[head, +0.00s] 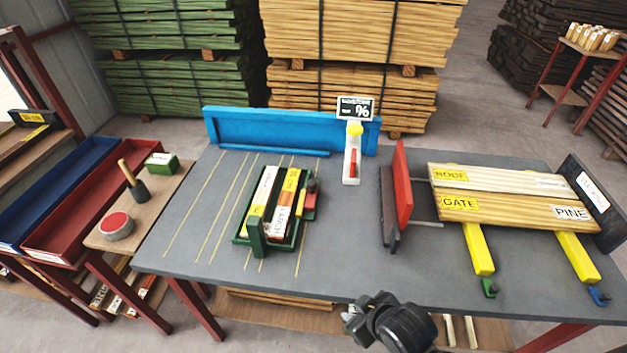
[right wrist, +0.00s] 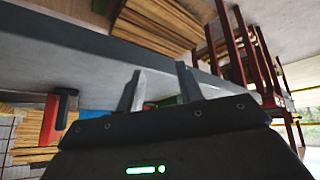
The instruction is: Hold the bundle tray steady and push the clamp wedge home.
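The green bundle tray (head: 257,240) stands on the grey table, left of its middle. It holds a few boards side by side, one with an orange label reading LARCH (head: 284,205). A small red block (head: 310,200), perhaps the clamp wedge, sits at the tray's right side beside a yellow piece; I cannot tell how far in it is. My right gripper (head: 356,310) is at the table's front edge, well apart from the tray, to its front right. In the right wrist view its two fingers (right wrist: 160,90) stand apart with nothing between them. My left gripper is out of view.
A blue fence (head: 270,131) runs along the back, with a sign and a white stand (head: 351,165) near it. Red and dark upright plates (head: 403,185) and boards marked PINE (head: 510,192) fill the right.

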